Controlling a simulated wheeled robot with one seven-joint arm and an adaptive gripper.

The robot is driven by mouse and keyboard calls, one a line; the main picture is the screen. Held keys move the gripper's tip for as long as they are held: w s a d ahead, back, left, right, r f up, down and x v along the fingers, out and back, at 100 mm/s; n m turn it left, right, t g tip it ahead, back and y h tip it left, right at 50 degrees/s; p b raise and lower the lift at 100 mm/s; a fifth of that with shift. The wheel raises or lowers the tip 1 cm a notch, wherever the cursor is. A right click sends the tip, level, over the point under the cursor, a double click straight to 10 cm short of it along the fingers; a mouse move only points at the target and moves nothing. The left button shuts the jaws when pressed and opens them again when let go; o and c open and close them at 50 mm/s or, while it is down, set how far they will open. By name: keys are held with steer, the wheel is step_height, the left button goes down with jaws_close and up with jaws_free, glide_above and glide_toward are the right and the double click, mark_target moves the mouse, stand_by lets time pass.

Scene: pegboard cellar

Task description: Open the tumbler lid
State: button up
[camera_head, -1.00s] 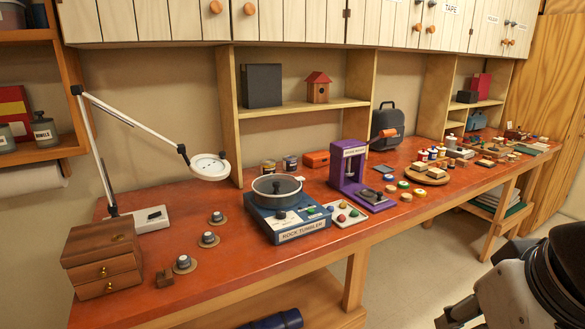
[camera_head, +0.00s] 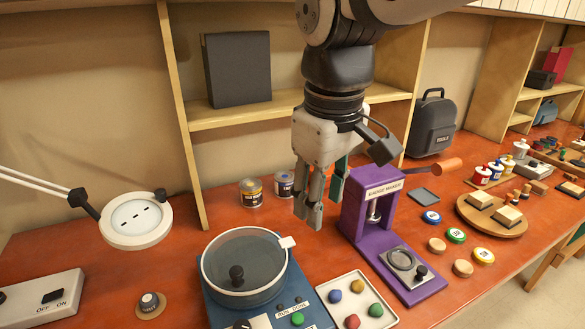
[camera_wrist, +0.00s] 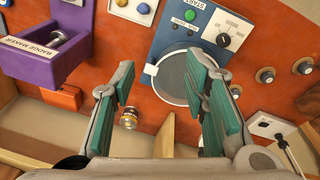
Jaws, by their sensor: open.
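The tumbler lid (camera_head: 258,262) is a round, greyish see-through disc lying flat on the drum of the blue rock tumbler (camera_head: 213,311). A dark knob (camera_head: 236,274) shows in its area, and a white tab (camera_head: 287,242) sticks out from its rim at the back right. My gripper (camera_head: 308,214) is open and empty, pointing down above the bench, behind and to the right of the lid. In the wrist view the lid (camera_wrist: 180,82) lies between and beyond the green-padded fingers (camera_wrist: 163,66), with the white tab (camera_wrist: 151,69) near its edge.
The purple badge maker (camera_head: 362,205) stands close to the right of my gripper. Two small cans (camera_head: 251,192) stand behind the tumbler. A tray of coloured stones (camera_head: 352,301) lies to its right. A lamp head (camera_head: 136,220) hangs at left. Shelves (camera_head: 280,113) rise behind.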

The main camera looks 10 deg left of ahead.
mark_target(236, 271)
steer(key=a+f+n+g+p, duration=0.1)
steer(key=a+n, duration=0.2)
steer(key=a, duration=0.4)
steer(key=a+f+n+g, duration=0.1)
steer(key=a+f+n, duration=0.1)
steer(key=a, duration=0.6)
steer(key=f, duration=0.6)
steer(key=f+p, duration=0.1)
steer(key=f, duration=0.6)
steer(key=shift+s+d+f, duration=0.2)
steer(key=shift+c, duration=0.6)
jaws_close()
